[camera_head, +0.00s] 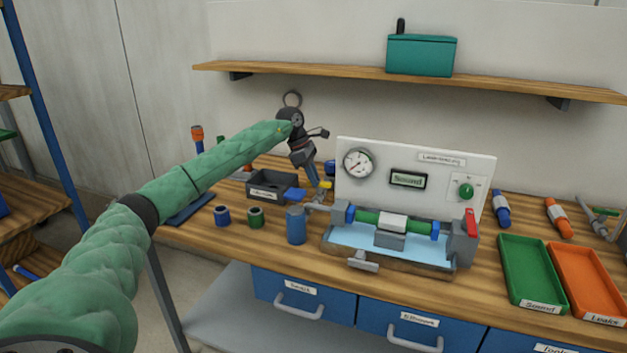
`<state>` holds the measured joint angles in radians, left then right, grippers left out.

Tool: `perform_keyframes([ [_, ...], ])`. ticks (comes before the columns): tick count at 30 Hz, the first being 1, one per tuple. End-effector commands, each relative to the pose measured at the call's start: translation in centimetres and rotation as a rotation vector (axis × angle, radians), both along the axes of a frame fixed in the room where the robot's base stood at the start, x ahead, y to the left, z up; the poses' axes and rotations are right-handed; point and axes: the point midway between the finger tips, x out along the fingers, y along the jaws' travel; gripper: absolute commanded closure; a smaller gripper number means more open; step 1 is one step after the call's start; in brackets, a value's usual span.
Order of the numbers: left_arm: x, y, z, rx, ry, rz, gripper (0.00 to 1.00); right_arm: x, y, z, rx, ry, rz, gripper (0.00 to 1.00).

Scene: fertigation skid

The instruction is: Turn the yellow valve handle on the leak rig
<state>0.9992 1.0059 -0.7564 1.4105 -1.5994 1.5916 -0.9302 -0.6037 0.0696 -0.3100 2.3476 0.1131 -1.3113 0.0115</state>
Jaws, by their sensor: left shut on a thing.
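The leak rig has a white panel (415,155) at its back and a shallow water trough (385,250) in front, near the middle of the bench. The small yellow valve handle (326,185) is at the left side of the rig, partly hidden by my gripper. My left gripper (319,187) reaches down from above and is shut on the handle. A green pipe with a white middle (393,223) lies across the trough between clamps. The panel bears a round gauge (358,163), a display reading "Sound" (408,179) and a green button (466,191). My right gripper is out of view.
A blue cylinder (296,225) stands close in front of the valve, with blue and green fittings (255,217) to its left. A dark bin (272,188) sits behind. Green (532,300) and orange (603,312) trays lie right. A wooden shelf (400,77) hangs above.

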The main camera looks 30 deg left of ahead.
Motion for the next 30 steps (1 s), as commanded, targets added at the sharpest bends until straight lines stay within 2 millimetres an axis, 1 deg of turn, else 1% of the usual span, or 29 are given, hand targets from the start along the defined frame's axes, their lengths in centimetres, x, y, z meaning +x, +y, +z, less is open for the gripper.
perform_keyframes([
  [6, 0.2, 0.1, 0.1, -0.001, -0.001, -0.091, 1.00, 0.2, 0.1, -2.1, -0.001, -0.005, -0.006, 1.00],
  [9, 0.3, 0.1, 0.1, 0.000, -0.001, -0.115, 1.00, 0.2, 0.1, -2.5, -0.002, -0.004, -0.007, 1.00],
  [15, 0.3, 0.1, 0.1, 0.001, -0.001, -0.137, 1.00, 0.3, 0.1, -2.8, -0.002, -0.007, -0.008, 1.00],
  [25, 0.3, 0.1, 0.1, 0.002, -0.001, -0.138, 1.00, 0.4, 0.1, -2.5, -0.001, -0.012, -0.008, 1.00],
  [26, 0.3, 0.1, 0.1, 0.002, -0.001, -0.138, 0.80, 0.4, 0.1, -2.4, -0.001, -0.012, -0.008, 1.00],
  [27, 0.3, 0.1, 0.1, 0.002, -0.001, -0.138, 0.72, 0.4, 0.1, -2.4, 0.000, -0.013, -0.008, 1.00],
  [29, 0.3, 0.1, 0.1, 0.001, -0.001, -0.138, 0.62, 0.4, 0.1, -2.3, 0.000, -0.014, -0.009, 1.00],
  [30, 0.3, 0.1, 0.0, 0.001, -0.001, -0.138, 0.62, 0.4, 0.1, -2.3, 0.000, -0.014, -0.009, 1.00],
])
